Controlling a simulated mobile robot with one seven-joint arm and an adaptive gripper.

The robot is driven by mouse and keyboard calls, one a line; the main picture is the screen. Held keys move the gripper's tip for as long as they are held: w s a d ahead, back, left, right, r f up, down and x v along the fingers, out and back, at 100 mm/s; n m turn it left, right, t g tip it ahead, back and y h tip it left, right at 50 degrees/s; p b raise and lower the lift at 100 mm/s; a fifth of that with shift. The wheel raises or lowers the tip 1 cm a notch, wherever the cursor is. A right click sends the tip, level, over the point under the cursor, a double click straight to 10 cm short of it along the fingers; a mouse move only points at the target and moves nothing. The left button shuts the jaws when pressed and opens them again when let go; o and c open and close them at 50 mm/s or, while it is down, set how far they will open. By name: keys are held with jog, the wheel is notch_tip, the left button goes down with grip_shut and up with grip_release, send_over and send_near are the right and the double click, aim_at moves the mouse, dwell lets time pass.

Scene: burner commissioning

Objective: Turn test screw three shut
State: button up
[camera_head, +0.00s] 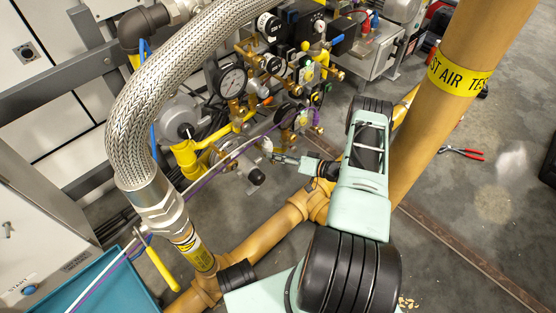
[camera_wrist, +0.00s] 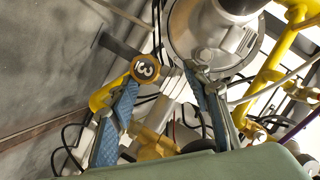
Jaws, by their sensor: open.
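A round black tag with a yellow rim (camera_wrist: 145,68), marked with what looks like a 3 turned on its side, shows in the wrist view by the left fingertip. I cannot clearly make out the test screw itself. My gripper (camera_wrist: 163,80) is open, its two blue-padded fingers apart, with a pale metal fitting (camera_wrist: 172,84) and brass parts (camera_wrist: 155,147) showing between and behind them. I cannot tell whether a finger touches anything. In the head view my gripper (camera_head: 272,156) is small at the lower edge of the valve and gauge cluster (camera_head: 275,85).
A silver round housing (camera_wrist: 215,35) is close behind the right finger. A pressure gauge (camera_head: 232,81), a braided hose (camera_head: 130,105) and yellow pipes crowd the left. A thick tan pipe (camera_head: 435,110) stands right of my arm. Red pliers (camera_head: 461,153) lie on open floor.

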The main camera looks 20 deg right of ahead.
notch_tip(320, 180, up, 8)
dwell(0.4)
jog(key=shift+a, duration=0.1)
